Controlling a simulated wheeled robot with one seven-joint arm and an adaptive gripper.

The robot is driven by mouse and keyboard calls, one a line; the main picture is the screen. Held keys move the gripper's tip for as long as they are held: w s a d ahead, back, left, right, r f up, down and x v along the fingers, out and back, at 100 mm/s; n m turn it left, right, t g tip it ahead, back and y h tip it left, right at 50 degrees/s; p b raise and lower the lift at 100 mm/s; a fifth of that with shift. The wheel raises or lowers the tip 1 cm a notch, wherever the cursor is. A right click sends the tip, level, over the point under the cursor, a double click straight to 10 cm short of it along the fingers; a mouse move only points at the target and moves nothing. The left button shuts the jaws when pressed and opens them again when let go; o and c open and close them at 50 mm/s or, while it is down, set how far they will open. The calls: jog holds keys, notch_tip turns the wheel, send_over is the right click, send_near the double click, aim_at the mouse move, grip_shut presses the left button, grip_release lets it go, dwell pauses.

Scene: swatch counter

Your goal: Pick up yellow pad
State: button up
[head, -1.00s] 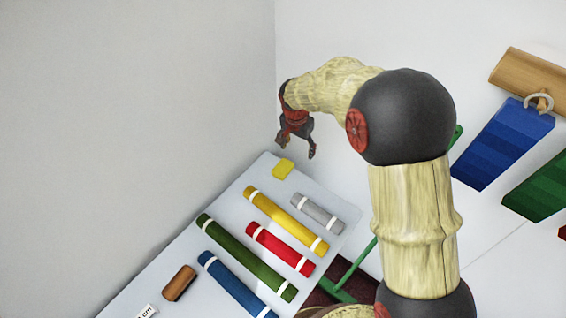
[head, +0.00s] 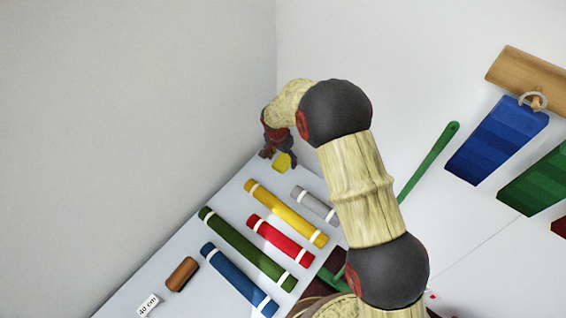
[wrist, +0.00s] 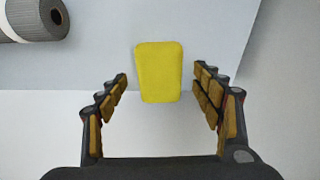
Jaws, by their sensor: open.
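The yellow pad (head: 282,162) is a small rounded block at the far corner of the pale counter (head: 222,195). In the wrist view the yellow pad (wrist: 159,72) lies flat near the counter's edge, between the lines of my two fingers and slightly ahead of them. My gripper (head: 279,160) is over the far end of the counter, close to the pad. In the wrist view my gripper (wrist: 163,85) is open, with one finger on each side of the pad and a gap on both sides. Nothing is held. Whether the fingertips reach the counter's height, I cannot tell.
Rolls in yellow (head: 285,212), grey (head: 315,205), red (head: 280,240), green (head: 246,248) and blue (head: 238,279) lie on the counter. A brown block (head: 182,274) and a "40 cm" label (head: 148,305) are nearer. Blue swatches (head: 497,140) hang on the right wall.

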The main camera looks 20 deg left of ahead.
jog(key=shift+w+f, duration=0.1)
jog(key=shift+f, duration=0.25)
jog(key=shift+c, duration=1)
jog(key=c, duration=0.7)
jog(key=shift+c, duration=0.7)
jog(key=shift+r, duration=0.1)
